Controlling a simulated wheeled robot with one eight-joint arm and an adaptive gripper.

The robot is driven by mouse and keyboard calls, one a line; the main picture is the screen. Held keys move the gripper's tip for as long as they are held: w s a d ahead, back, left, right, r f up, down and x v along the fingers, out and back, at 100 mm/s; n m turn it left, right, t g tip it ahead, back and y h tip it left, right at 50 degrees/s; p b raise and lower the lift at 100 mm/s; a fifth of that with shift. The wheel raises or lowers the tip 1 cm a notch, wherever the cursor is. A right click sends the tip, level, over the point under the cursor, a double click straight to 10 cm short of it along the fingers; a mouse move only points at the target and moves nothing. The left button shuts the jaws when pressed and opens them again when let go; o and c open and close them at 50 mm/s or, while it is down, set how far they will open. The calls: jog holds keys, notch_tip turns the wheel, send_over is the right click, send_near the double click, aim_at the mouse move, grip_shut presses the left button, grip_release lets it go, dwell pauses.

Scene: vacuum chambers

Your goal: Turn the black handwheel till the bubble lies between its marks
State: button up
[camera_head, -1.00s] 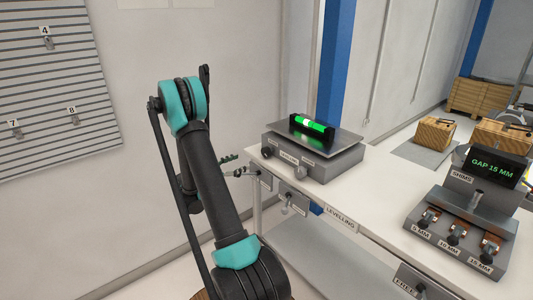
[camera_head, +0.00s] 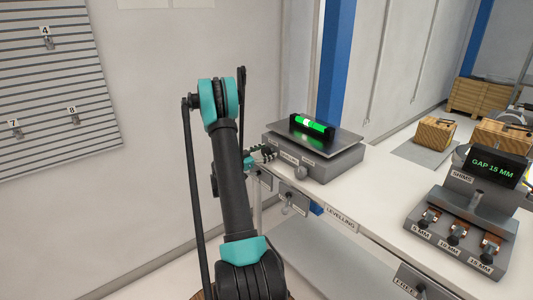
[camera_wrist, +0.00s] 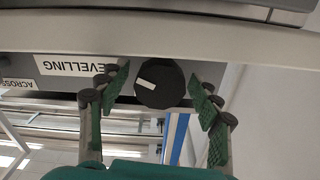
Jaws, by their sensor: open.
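The black handwheel (camera_wrist: 160,84) with a white mark sits between my gripper's two fingers in the wrist view. My gripper (camera_wrist: 160,95) is open, with gaps showing on both sides of the wheel. In the head view, my gripper (camera_head: 260,154) is at the left end of the grey levelling stand (camera_head: 318,168) and largely covers the wheel. The green bubble vial (camera_head: 318,126) lies on the stand's top plate. A pale bubble patch shows left of the vial's middle; its marks are too small to read.
A second, grey knob (camera_head: 301,172) is on the stand's front. A white bench (camera_head: 375,190) carries the stand and a shim unit (camera_head: 460,225) reading GAP 15 MM at the right. The bench top between them is clear.

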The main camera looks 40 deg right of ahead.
jog(key=c, duration=1.2)
jog(key=shift+n, duration=0.3)
